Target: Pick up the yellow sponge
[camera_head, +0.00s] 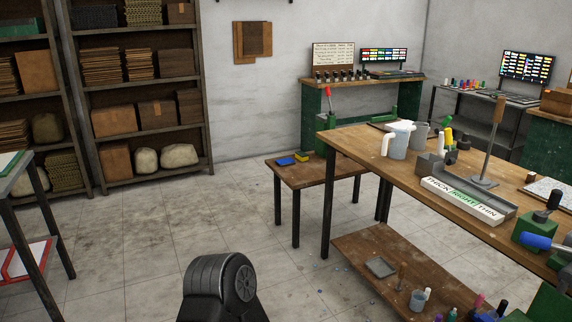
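A small yellow block (302,156), which looks like the yellow sponge, lies on the small low wooden table (310,175) near the middle of the view. A flat blue item (285,161) lies just left of it on the same tabletop. The yellow block is small in the picture, so its texture cannot be made out. Neither of my grippers is in view. A dark rounded part at the bottom centre looks like a link of my own arm, well in front of the table.
A long workbench (345,142) with pitchers, a sign tray and tools stands right of the small table, with a lower shelf (350,248). A green press with a red knob (327,91) stands behind. Shelves (208,100) line the left wall. The concrete floor (130,240) between is clear.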

